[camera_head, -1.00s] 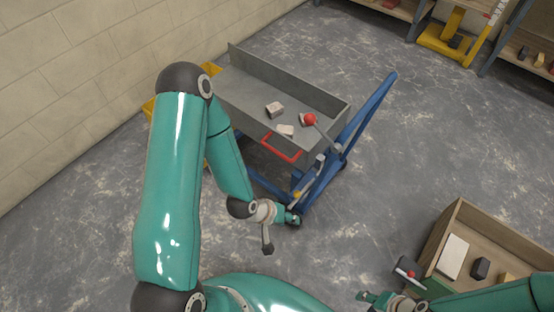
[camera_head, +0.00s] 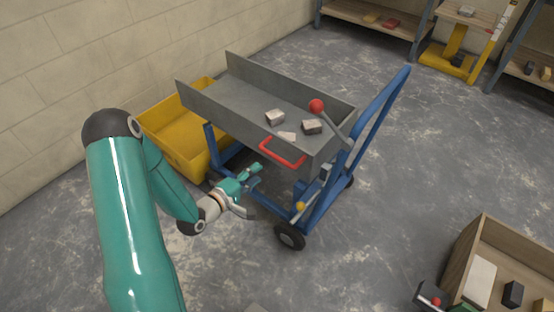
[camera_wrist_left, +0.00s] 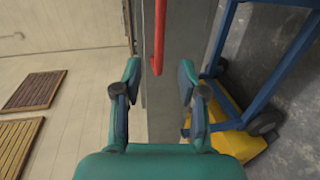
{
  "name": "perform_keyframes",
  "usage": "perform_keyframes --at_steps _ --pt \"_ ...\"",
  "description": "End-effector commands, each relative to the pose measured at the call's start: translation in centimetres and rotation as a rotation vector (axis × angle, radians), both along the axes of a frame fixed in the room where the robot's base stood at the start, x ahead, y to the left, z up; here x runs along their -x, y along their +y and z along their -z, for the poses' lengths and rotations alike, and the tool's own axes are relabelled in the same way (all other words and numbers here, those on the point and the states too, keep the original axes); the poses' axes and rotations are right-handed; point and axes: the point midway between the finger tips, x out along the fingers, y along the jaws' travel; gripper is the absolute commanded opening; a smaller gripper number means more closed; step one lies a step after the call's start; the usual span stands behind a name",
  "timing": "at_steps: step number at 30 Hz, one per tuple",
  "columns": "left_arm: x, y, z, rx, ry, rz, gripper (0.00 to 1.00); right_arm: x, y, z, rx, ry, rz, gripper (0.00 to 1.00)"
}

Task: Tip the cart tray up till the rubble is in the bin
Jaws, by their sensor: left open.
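The grey cart tray (camera_head: 226,103) sits roughly level on a blue cart frame (camera_head: 375,110). Rubble lies in it: a block (camera_head: 275,117), a darker block (camera_head: 312,127) and a flat piece (camera_head: 287,136). The yellow bin (camera_head: 185,145) stands by the tray's left end, partly hidden by the tray and my arm. My left gripper (camera_head: 254,190) is open and empty, below and left of the handle. In the left wrist view, the red handle (camera_wrist_left: 159,40) shows ahead of the open fingers (camera_wrist_left: 160,78). My right gripper is out of view.
A red-knobbed lever (camera_head: 317,106) rises at the tray's right side. A wooden crate (camera_head: 520,255) with blocks stands at lower right, beside a dark box (camera_head: 430,297). Shelves (camera_head: 375,32) and a yellow stand (camera_head: 450,58) are at the back. Open floor lies right of the cart.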

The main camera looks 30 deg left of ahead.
Motion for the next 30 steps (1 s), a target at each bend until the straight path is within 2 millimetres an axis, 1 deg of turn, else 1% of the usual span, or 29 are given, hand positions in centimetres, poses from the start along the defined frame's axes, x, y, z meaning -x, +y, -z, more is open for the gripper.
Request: perform_keyframes --at_steps 1,3,9,15,18,21,29,30 --pt "-1.2 -0.3 0.3 -0.002 -0.002 0.006 0.41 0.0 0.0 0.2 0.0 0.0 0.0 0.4" --pt "-2.7 -0.4 0.6 -0.002 -0.002 0.005 0.41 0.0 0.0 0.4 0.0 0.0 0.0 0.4" --pt "-6.9 -0.7 1.5 -0.001 -0.001 0.003 0.41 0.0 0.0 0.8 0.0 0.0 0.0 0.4" --pt "-9.8 -0.8 2.2 -0.001 0.0 0.0 0.41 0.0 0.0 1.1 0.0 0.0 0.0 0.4" --pt "-10.6 -0.9 2.3 -0.001 0.001 0.0 0.41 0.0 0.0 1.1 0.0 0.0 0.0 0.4" --pt "-11.0 -0.9 2.4 0.0 0.002 0.0 0.41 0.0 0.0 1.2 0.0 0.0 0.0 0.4" --pt "-11.1 -0.8 2.4 -0.001 0.002 -0.002 0.41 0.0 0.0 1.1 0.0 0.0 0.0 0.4" --pt "-11.1 -0.8 2.4 -0.001 0.002 -0.002 0.4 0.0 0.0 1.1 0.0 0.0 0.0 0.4"
